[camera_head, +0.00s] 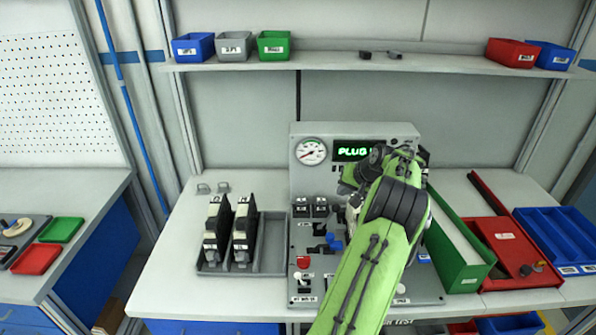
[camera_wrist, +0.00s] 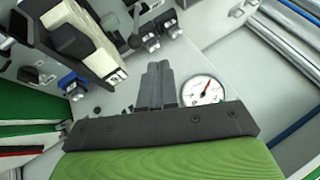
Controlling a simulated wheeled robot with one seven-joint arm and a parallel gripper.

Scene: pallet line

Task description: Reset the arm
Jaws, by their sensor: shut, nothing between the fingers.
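My green arm reaches from the bottom of the head view over the right part of the grey test panel (camera_head: 330,262). Its end is in front of the panel's upright face, near the green lit display (camera_head: 352,150), and covers part of it. The fingertips are hidden in the head view. In the wrist view my gripper (camera_wrist: 157,72) has its two dark fingers side by side, shut and empty. They point toward the panel beside the round gauge (camera_wrist: 203,92), which also shows in the head view (camera_head: 311,152).
A grey tray (camera_head: 272,245) with two black-and-white modules (camera_head: 217,230) stands left of the panel. A green bin (camera_head: 460,250), a red tray (camera_head: 505,250) and a blue tray (camera_head: 560,235) lie at right. A shelf (camera_head: 340,62) with small bins runs above. The table's front left is clear.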

